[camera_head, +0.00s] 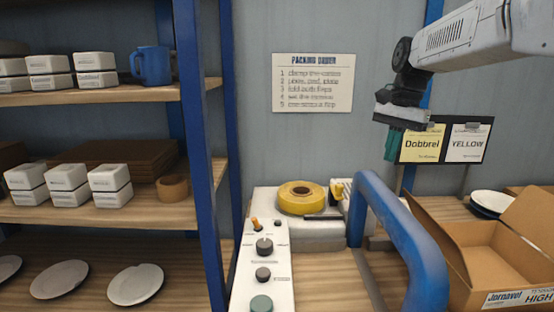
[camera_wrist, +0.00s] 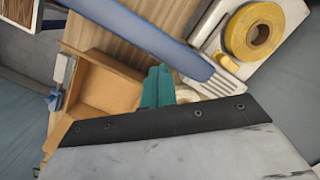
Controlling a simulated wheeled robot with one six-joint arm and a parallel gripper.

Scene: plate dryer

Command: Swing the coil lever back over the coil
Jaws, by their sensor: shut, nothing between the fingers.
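The yellow coil (camera_head: 301,197) lies flat on top of the white machine (camera_head: 265,232), in the middle of the head view. It also shows at the upper right of the wrist view (camera_wrist: 236,38). A short dark bar (camera_head: 322,216), which looks like the coil lever, lies at the coil's front right edge, beside it rather than across its top. My gripper (camera_head: 391,147) has teal fingers, shut and empty. It hangs high to the right of the coil, apart from it.
A blue rail (camera_head: 398,240) arches up to the right of the machine, below my gripper. An open cardboard box (camera_head: 490,240) stands on the right. Signs (camera_head: 421,144) stand behind my gripper. A shelf unit with a blue post (camera_head: 208,150) is on the left.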

